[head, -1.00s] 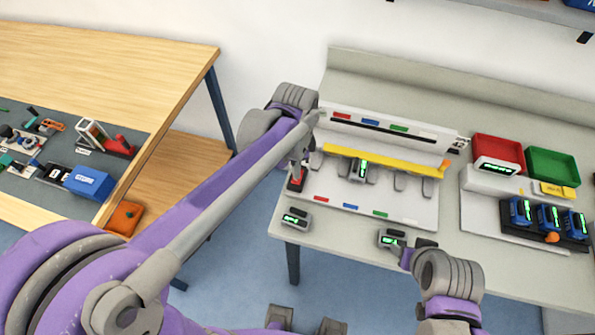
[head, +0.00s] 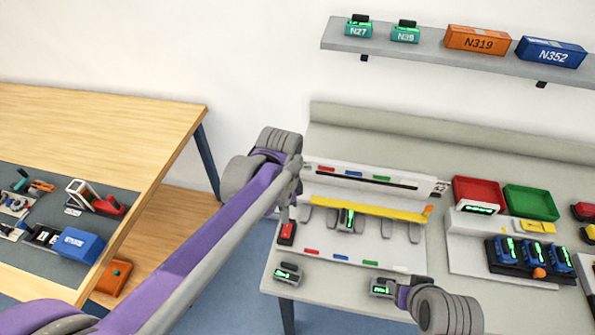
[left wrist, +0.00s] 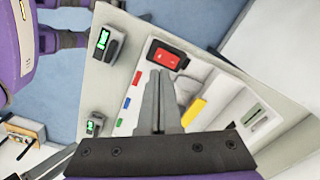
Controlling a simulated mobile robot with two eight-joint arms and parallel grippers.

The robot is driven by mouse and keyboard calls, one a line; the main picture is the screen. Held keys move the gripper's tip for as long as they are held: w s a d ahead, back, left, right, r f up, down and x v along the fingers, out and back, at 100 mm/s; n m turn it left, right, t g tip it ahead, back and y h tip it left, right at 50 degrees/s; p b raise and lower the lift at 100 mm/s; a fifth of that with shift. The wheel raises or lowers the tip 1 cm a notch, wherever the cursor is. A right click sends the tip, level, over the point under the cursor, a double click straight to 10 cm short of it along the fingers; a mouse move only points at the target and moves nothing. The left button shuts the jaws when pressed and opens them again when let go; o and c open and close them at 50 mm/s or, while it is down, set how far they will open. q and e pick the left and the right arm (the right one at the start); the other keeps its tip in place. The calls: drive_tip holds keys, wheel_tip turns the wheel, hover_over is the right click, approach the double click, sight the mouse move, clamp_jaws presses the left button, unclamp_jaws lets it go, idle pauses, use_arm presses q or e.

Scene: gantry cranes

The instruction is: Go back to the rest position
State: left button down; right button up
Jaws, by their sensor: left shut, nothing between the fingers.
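My left arm reaches in from the left. Its gripper (head: 290,212) points down at the left end of the white crane station (head: 380,250), by a red and black block (head: 287,230). In the left wrist view the fingers (left wrist: 160,76) are shut and empty, and the red block (left wrist: 169,57) shows just beyond their tips. The gap between tips and block is hard to judge. My right arm's end (head: 405,293) is low in the head view, beside a small grey device with a green display (head: 383,287). Its fingers cannot be made out.
A yellow beam (head: 370,208) spans the station. Another display device (head: 287,272) sits at the table's front left. Red (head: 478,193) and green (head: 531,202) trays stand right. A wall shelf (head: 430,53) holds boxes. A wooden table (head: 100,120) stands left, with a floor gap between.

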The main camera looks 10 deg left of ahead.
use_arm(q)
drive_tip(key=s+a+f+n+t, duration=0.2)
drive_tip(key=s+a+n+t, duration=0.3)
drive_tip(key=s+n, duration=0.7)
drive_tip(key=shift+a+f+t, duration=0.3)
drive_tip(key=shift+a+t, duration=0.1)
drive_tip(key=shift+a, duration=0.45)
drive_tip(key=shift+s, duration=0.1)
